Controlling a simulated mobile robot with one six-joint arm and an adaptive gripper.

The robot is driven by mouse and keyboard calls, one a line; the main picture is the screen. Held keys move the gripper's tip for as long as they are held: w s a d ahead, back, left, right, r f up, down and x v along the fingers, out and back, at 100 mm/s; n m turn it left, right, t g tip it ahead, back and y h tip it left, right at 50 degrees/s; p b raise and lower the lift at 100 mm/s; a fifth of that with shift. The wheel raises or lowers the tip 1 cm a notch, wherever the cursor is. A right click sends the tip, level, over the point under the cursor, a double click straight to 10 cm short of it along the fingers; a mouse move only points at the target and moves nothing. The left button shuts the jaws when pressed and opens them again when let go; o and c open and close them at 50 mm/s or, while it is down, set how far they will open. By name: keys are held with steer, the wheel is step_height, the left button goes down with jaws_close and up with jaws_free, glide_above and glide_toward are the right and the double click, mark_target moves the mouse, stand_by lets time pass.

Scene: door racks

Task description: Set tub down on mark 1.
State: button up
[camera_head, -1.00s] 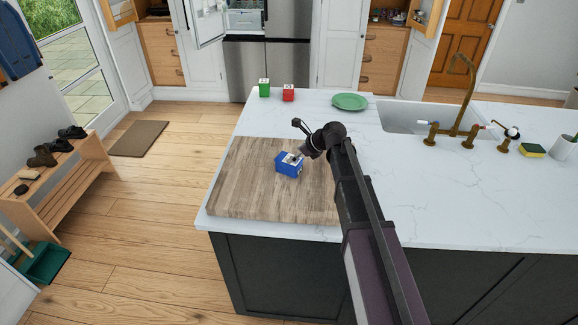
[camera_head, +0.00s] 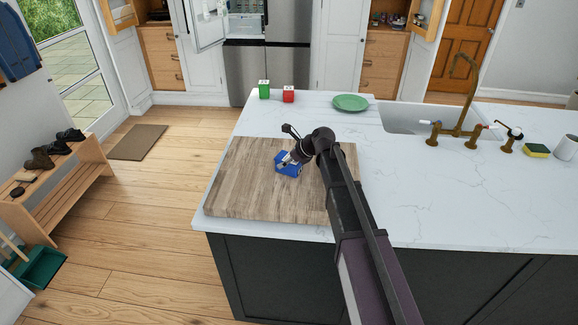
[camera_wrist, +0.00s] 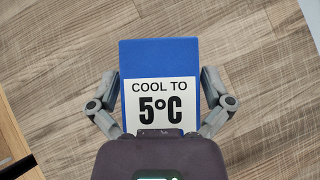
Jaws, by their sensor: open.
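A blue box (camera_head: 287,169) sits on the wooden board (camera_head: 240,190) on the island. In the wrist view the blue box (camera_wrist: 158,60) fills the middle, with a white label reading "COOL TO 5°C". My gripper (camera_wrist: 160,76) is open, with one finger on each side of the box. I cannot tell whether the fingers touch it. In the head view my gripper (camera_head: 294,158) is over the box and hides part of it. I see nothing clearly named as a tub and no mark 1 in these views.
The white counter (camera_head: 440,195) right of my arm is clear.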

stand_by(0.3)
steer(key=c, duration=1.1)
steer(key=shift+r, duration=0.1)
step_height(320, 180, up, 2)
steer(key=p, duration=0.2)
steer(key=shift+r+p, duration=0.25)
steer(key=shift+p, duration=0.15)
steer(key=shift+s+d+r+p, duration=0.1)
steer(key=shift+s+r+p, duration=0.25)
steer(key=shift+r+p, duration=0.25)
steer(key=s+d, duration=0.1)
steer(key=s, duration=0.4)
steer(key=s+d, duration=0.2)
steer(key=s, duration=0.2)
steer(key=s+d+r+p, duration=0.1)
steer(key=s, duration=0.4)
steer(key=shift+s+d, duration=0.2)
steer(key=shift+s, duration=0.15)
